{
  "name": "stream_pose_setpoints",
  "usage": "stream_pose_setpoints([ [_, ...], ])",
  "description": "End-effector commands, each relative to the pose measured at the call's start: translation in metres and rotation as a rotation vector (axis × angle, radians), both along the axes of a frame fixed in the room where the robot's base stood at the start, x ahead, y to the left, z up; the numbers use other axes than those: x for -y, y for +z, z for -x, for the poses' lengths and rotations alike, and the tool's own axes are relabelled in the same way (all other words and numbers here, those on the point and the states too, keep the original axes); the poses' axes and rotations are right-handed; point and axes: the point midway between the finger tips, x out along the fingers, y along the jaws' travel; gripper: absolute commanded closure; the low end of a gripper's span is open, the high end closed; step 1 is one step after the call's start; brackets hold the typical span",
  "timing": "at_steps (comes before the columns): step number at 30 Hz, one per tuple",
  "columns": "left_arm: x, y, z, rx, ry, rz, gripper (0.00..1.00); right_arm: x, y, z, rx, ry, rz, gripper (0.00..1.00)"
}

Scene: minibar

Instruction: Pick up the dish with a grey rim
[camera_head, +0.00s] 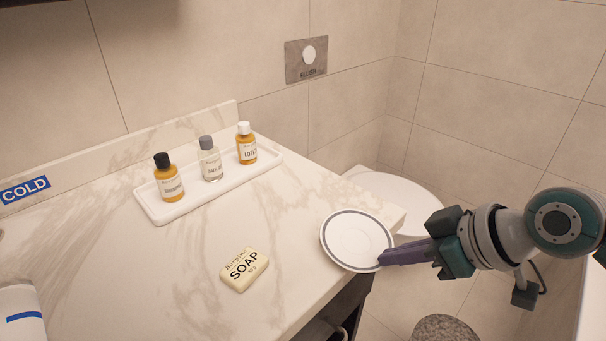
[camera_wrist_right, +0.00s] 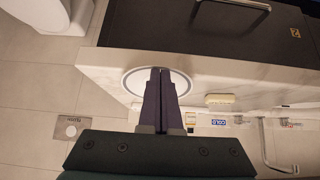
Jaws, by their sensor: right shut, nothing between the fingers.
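The dish (camera_head: 350,236) is a white, round, shallow plate with a grey ring near its rim. It lies at the right front corner of the marble counter, partly past the edge. My right gripper (camera_head: 383,258) comes in from the right, its purple fingers at the dish's right rim. The fingers look closed together, and I cannot tell whether they touch the rim. In the right wrist view the dish (camera_wrist_right: 133,82) shows behind the fingers (camera_wrist_right: 160,72), which cover part of it. My left gripper is not in view.
A soap bar (camera_head: 244,269) lies on the counter (camera_head: 290,215) left of the dish. A white tray (camera_head: 217,192) behind holds three small bottles. A toilet (camera_head: 410,200) stands beyond the counter's right end. Dark cabinet drawers (camera_wrist_right: 215,30) are under the counter.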

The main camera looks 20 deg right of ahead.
Motion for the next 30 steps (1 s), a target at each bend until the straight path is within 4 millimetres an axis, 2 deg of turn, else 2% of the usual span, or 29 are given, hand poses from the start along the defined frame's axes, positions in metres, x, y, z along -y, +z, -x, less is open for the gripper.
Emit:
stream_pose_setpoints([
  [9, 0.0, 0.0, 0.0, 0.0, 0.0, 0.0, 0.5, 0.0, 0.0, 0.001, 0.002, 0.0, -0.001, 1.0],
  [15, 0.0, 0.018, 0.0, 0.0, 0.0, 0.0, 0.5, 0.0, 0.017, 0.001, 0.002, 0.0, -0.001, 1.0],
  [21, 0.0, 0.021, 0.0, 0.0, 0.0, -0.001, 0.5, -0.005, 0.018, -0.001, 0.002, -0.001, -0.001, 1.0],
  [26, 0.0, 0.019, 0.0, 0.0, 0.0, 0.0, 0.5, 0.005, 0.014, 0.023, -0.002, -0.001, 0.002, 1.0],
  [30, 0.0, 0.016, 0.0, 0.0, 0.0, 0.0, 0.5, 0.016, 0.013, 0.052, -0.004, 0.001, 0.003, 1.0],
])
